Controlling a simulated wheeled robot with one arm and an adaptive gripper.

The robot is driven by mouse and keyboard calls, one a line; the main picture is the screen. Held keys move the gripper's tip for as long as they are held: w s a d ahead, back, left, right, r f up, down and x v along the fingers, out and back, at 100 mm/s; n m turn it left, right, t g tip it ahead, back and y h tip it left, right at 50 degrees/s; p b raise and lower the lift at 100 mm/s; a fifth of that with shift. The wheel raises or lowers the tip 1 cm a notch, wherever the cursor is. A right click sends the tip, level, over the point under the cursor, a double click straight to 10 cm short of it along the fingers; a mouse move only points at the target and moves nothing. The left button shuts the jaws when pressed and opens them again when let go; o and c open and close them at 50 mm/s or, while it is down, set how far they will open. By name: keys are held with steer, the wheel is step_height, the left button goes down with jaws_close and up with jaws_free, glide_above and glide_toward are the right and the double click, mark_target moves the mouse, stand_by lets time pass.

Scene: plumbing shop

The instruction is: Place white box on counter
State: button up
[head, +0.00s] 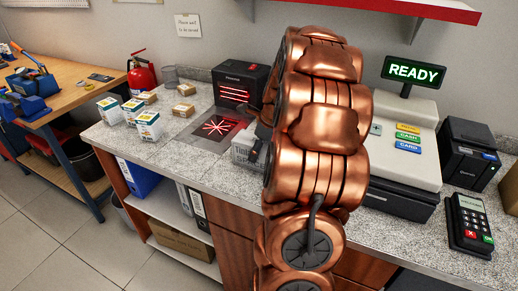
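Several white boxes with coloured labels stand at the left end of the speckled counter (180,150). One white box (148,126) is near the front edge, and others (110,111) are just behind and left of it. My copper arm crosses the middle of the view. A small dark part of my gripper (257,149) shows at the arm's left edge, over a light basket (242,156). The rest of the gripper is hidden behind the arm. I cannot see its fingertips clearly or whether it holds anything.
Small brown boxes (183,110) sit beside the white ones. A black scanner (240,84) with red lines stands behind a red-lit plate (217,127). A cash register (408,140), printer (468,152) and card terminal (468,222) fill the right side. A red shelf (430,10) overhangs. Some counter front is bare.

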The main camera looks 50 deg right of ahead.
steer(key=o, duration=1.4)
steer(key=shift+s+d+r, duration=0.1)
steer(key=shift+d+r, duration=0.05)
steer(key=shift+r, duration=0.35)
steer(key=b+v, duration=0.3)
steer(key=v, duration=0.8)
steer(key=shift+s+r, duration=0.1)
